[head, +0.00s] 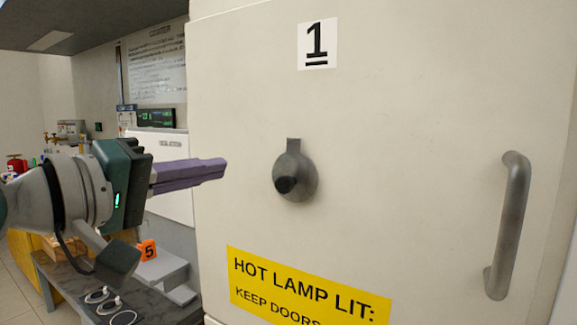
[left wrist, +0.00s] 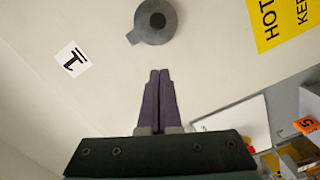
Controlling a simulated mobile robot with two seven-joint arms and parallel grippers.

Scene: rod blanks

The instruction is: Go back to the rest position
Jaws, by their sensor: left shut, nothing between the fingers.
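My left gripper (head: 224,166) comes in from the left in the head view, its purple fingers together and empty. The fingers point toward a large cream cabinet door (head: 420,120). A grey round knob (head: 295,172) with a dark centre is on the door, to the right of the fingertips and apart from them in the picture. In the left wrist view the shut fingers (left wrist: 158,72) point toward the same knob (left wrist: 156,22), with a gap between. My right gripper is not in view.
The door bears a "1" label (head: 317,44), a yellow hot lamp sign (head: 305,288) and a vertical handle (head: 508,225) at right. A dark bench (head: 165,308) with several round items and an orange "5" marker (head: 147,250) stands at lower left. Tiled floor shows at far left.

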